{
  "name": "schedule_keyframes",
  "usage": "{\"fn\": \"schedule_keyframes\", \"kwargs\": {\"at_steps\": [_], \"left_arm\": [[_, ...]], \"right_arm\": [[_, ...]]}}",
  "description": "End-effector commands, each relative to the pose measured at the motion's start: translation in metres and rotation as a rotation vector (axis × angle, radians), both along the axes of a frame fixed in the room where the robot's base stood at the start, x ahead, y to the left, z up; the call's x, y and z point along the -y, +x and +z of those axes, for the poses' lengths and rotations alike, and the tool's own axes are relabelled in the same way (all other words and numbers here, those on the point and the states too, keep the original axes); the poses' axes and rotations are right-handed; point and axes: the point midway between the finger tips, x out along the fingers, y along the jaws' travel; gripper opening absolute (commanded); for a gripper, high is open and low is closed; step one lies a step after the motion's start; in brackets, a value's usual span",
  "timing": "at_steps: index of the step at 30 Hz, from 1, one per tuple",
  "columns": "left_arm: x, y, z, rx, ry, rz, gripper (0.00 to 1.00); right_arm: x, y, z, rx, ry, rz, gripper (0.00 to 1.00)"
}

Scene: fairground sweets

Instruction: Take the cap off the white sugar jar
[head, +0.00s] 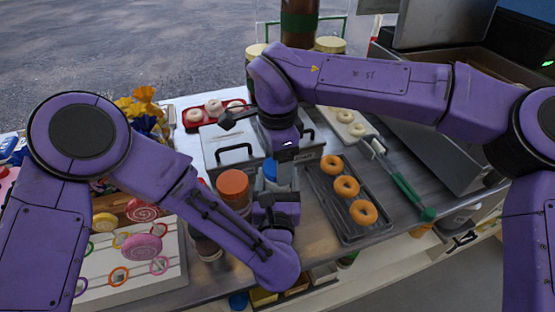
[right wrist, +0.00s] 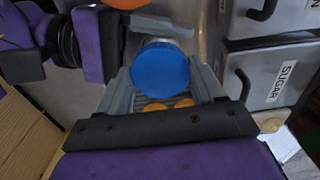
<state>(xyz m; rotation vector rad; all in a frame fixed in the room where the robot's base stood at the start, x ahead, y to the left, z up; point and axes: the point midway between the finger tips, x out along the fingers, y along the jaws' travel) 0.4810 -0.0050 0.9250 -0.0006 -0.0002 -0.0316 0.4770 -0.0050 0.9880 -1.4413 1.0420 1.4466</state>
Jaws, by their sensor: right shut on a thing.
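The blue cap (head: 269,168) of the sugar jar shows near the middle of the head view, partly hidden by my right gripper (head: 279,178). In the right wrist view the round blue cap (right wrist: 160,68) lies between the two grey fingers of my right gripper (right wrist: 160,88), which is shut on it. My left gripper (head: 276,208) is low beside the jar, close under the right gripper. Whether its fingers are closed on the jar is hidden.
A jar with an orange-brown lid (head: 233,183) stands close on the left. A dark tray (head: 320,203) with donuts lies on the right, by green-handled tongs (head: 410,195). Lidded metal bins (head: 225,135) are behind; one reads SUGAR (right wrist: 283,82). A lollipop stand (head: 165,275) is front left.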

Motion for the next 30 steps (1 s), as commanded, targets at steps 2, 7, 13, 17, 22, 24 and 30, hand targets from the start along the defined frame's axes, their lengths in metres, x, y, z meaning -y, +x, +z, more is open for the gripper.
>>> {"fn": "schedule_keyframes", "kwargs": {"at_steps": [2,7,13,17,22,24,30], "left_arm": [[0.000,0.000,-0.001,-0.002,0.001,0.001,0.00],[0.000,0.000,-0.001,-0.002,0.001,0.000,0.00],[0.000,0.000,-0.001,-0.002,0.001,-0.001,0.00],[0.000,-0.001,-0.001,-0.002,0.001,-0.001,0.00],[0.000,-0.001,-0.001,-0.002,0.001,-0.002,0.00],[0.000,-0.001,-0.001,-0.002,0.001,-0.002,0.00],[0.000,-0.001,-0.001,-0.002,0.001,-0.002,0.00]], "right_arm": [[0.000,0.000,0.000,-0.001,0.000,0.000,0.31],[0.000,0.000,0.000,-0.001,0.000,-0.001,0.31],[0.000,0.000,0.004,0.000,0.000,-0.001,0.31],[0.000,0.000,0.009,0.002,0.001,-0.001,0.31],[0.000,0.000,0.015,0.001,0.000,-0.001,0.31],[0.000,0.000,0.017,0.001,0.000,-0.001,0.31],[0.000,0.000,0.022,0.001,0.000,-0.001,0.31]]}}
